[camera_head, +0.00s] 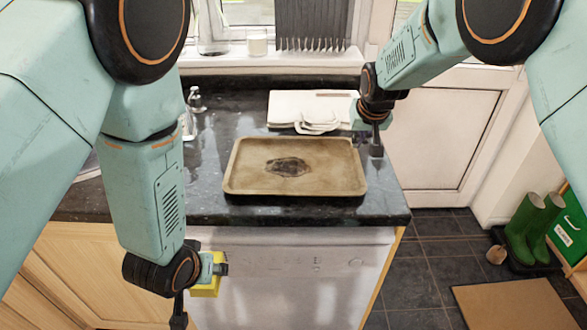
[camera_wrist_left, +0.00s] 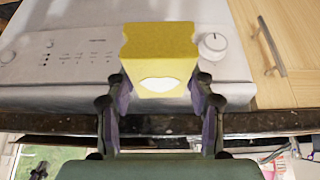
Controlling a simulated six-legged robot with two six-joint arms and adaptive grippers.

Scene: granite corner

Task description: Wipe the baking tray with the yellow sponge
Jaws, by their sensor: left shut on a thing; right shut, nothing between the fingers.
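The baking tray (camera_head: 240,178) lies on the dark granite worktop, with a dark burnt stain (camera_head: 288,167) near its middle. My left gripper (camera_head: 218,268) is shut on the yellow sponge (camera_head: 207,288), in front of and below the worktop's front edge. In the left wrist view the sponge (camera_wrist_left: 160,50) sits between the two fingers (camera_wrist_left: 158,98), with a white patch on its near face. My right gripper (camera_head: 376,148) is shut and empty, pointing down beside the tray's back right corner. Its fingertips are small in this view.
A white board (camera_head: 295,105) with a pale cloth (camera_head: 318,121) lies behind the tray. Glass bottles (camera_head: 196,100) stand at the back left of the worktop (camera_head: 215,212). A white appliance (camera_head: 290,275) is below. Green boots (camera_head: 530,228) stand on the floor at right.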

